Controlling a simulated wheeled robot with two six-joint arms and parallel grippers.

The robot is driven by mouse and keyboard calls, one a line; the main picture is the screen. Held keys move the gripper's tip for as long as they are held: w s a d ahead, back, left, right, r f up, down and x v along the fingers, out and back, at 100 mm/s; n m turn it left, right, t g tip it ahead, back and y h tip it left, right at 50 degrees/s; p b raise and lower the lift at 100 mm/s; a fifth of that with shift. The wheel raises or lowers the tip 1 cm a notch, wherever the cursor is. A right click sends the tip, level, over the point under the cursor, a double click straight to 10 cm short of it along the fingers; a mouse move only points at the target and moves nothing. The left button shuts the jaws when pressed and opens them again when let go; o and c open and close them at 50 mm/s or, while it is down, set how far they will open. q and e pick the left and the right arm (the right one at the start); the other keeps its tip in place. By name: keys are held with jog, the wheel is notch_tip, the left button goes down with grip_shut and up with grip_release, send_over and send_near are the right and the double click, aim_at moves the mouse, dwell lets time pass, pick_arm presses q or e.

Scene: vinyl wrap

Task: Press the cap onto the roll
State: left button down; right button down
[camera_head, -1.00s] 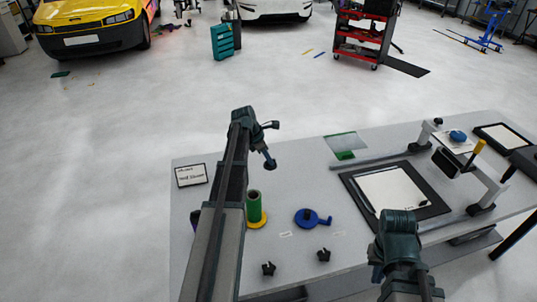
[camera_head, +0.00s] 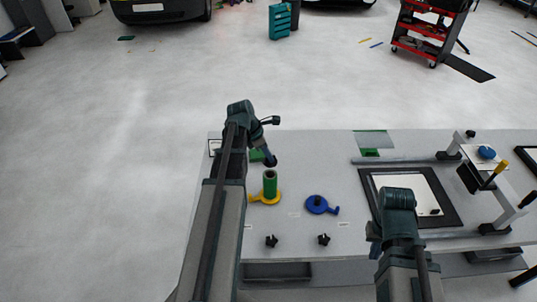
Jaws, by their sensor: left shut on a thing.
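A green roll (camera_head: 270,184) stands upright on a yellow base (camera_head: 265,198) with a tab, near the left end of the table. Its dark open top faces up. My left gripper (camera_head: 270,159) is above and just behind the roll's top in the picture, apart from it. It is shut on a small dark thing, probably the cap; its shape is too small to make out. A blue round base (camera_head: 318,205) with a tab and a dark centre lies to the right of the roll, with nothing standing on it. My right gripper (camera_head: 375,242) is low at the right; its fingers are unclear.
Two small black pieces (camera_head: 271,241) (camera_head: 323,239) sit near the table's front edge. A black-framed white panel (camera_head: 455,218) and a clamp frame (camera_head: 490,178) fill the right side. A green-edged sheet (camera_head: 370,141) lies at the back.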

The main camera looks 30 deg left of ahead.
pick_arm(q)
jog(key=shift+f+b, duration=2.65)
jog(key=shift+f, duration=0.25)
jog(key=shift+f, duration=0.1)
jog(key=shift+c, duration=1.9)
grip_release()
jog(key=shift+r+p, duration=3.4)
jog(key=shift+r, duration=0.15)
